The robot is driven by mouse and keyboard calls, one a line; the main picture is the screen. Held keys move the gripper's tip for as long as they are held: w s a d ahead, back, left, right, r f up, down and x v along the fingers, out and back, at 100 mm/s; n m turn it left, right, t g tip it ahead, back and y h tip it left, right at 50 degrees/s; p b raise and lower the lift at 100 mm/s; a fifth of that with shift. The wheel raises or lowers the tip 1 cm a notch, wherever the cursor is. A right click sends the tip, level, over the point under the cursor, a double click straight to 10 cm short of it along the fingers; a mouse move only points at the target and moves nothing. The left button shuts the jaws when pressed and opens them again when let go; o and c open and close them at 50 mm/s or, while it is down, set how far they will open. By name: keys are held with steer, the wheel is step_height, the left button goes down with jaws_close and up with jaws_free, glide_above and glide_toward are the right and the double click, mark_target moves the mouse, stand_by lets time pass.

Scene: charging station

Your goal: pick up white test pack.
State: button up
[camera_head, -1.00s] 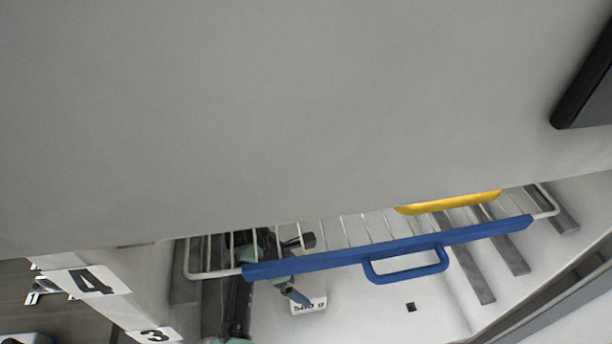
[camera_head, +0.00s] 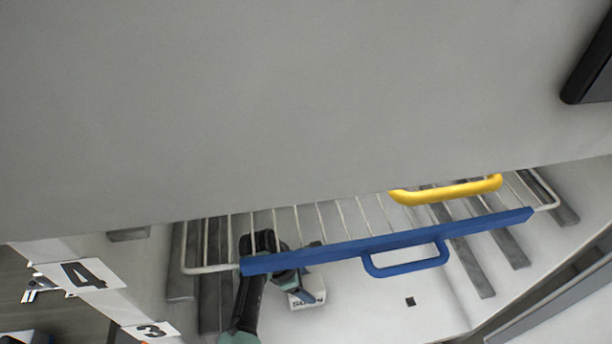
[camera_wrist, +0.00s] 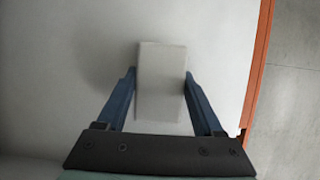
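The white test pack (camera_wrist: 161,85) is a small pale box. In the wrist view it lies between the two blue fingers of my gripper (camera_wrist: 161,72), with the fingertips close beside its left and right sides. The fingers are spread, and I see no clear grip on the pack; contact is hard to judge. In the head view the pack (camera_head: 310,300), with dark print on its side, is on the white surface below the wire basket. My gripper (camera_head: 304,296) reaches down to it there and covers part of it.
A wire basket with a blue front bar (camera_head: 480,226) and blue handle (camera_head: 405,268) crosses in front of my arm in the head view. A yellow handle (camera_head: 445,190) is behind it. An orange edge (camera_wrist: 258,75) borders the surface.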

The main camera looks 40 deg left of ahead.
jaws_close()
steer(key=shift+r, duration=0.15)
steer(key=shift+w+r+p, duration=0.2)
steer(key=shift+r+p, duration=0.2)
steer(key=shift+p, duration=0.15)
step_height(320, 180, up, 7)
steer(key=p, duration=0.7)
steer(key=shift+d+f, duration=0.1)
steer(key=shift+f, duration=0.1)
steer(key=w+d+b, duration=0.8)
steer(key=w+d, duration=0.5)
steer(key=w, duration=0.1)
steer(key=shift+w+f, duration=0.2)
steer(key=shift+f, duration=0.15)
